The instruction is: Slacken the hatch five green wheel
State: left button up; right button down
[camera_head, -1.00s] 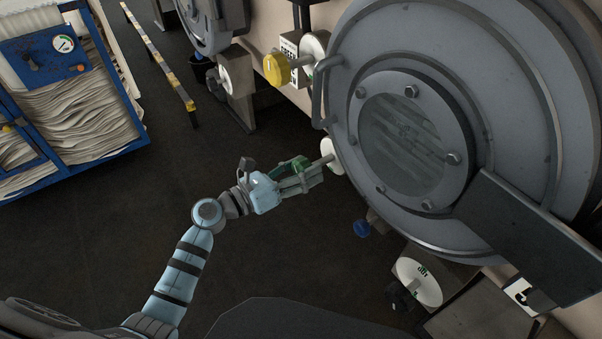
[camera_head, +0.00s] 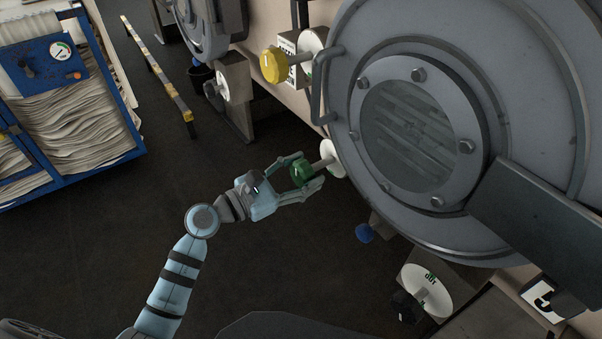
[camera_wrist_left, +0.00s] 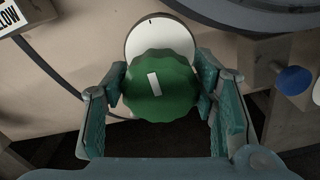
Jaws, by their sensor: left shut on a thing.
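The green wheel (camera_head: 302,173) sits on a short stem in front of a white disc (camera_head: 331,158), beside the large grey round hatch (camera_head: 360,60). My left gripper (camera_head: 307,178) is shut on the green wheel, one finger on each side. In the left wrist view the green wheel (camera_wrist_left: 160,86) lies between the two teal fingers (camera_wrist_left: 163,105). Its white bar mark is tilted a little from upright. The white disc (camera_wrist_left: 160,38) behind it bears a dark tick at its top. My right gripper is not in view.
A yellow wheel (camera_head: 274,65) is above the green one, and a blue knob (camera_head: 364,233) is below. A white dial (camera_head: 426,291) stands lower right. A blue cart of folded cloth (camera_head: 75,110) is at the left. Dark floor between is clear.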

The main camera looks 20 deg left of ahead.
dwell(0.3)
pick_arm(q)
jog(key=o, duration=1.2)
jog(key=shift+c, duration=0.2)
jog(key=v, duration=1.2)
